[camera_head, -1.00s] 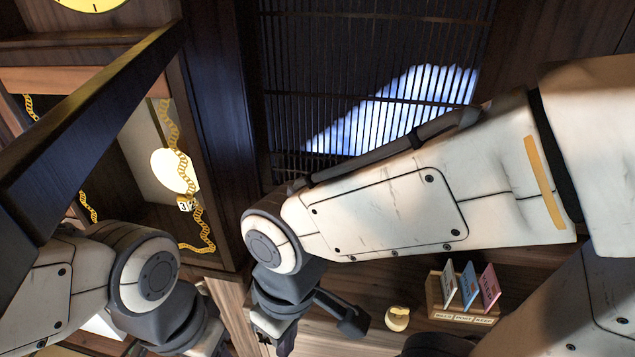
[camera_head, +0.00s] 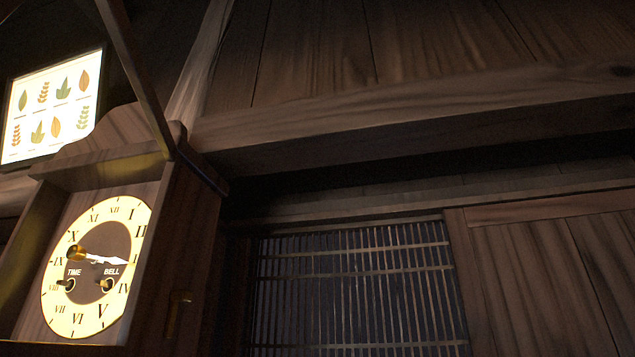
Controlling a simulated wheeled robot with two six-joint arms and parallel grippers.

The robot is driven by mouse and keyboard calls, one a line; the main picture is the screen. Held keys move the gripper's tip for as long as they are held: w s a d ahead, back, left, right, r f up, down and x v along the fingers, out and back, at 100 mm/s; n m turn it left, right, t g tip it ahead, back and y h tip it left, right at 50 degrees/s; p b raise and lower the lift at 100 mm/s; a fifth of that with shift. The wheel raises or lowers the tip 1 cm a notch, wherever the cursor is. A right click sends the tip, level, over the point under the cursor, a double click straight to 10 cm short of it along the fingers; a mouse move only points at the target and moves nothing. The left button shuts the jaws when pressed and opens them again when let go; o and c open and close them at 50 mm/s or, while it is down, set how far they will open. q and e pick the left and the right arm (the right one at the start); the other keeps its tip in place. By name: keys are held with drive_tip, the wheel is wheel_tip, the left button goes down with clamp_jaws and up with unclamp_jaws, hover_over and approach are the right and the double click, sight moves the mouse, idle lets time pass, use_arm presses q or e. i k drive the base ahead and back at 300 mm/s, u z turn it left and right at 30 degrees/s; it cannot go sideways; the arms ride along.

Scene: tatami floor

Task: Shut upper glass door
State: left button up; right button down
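The tall wooden clock (camera_head: 172,230) stands at the left of the head view. Its cream dial (camera_head: 78,315) with Roman numerals is exposed, with a gold-knobbed hand and two holes marked TIME and BELL. A dark narrow bar (camera_head: 138,85) runs from the clock's upper right corner up and out of the top edge. It looks like the frame of the upper glass door, swung open toward me. The glass itself cannot be made out, and the rest of the door is out of view. Neither gripper is in view.
A lit chart of leaves (camera_head: 52,105) hangs behind the clock at the upper left. A heavy wooden beam (camera_head: 420,118) crosses above. A slatted lattice window (camera_head: 355,290) and wooden panels (camera_head: 545,275) fill the right. A small brass fitting (camera_head: 178,310) is on the clock's side.

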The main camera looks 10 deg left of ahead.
sight(115, 17)
drive_tip(key=z, duration=0.6)
drive_tip(key=k, duration=1.1)
drive_tip(key=z, duration=0.45)
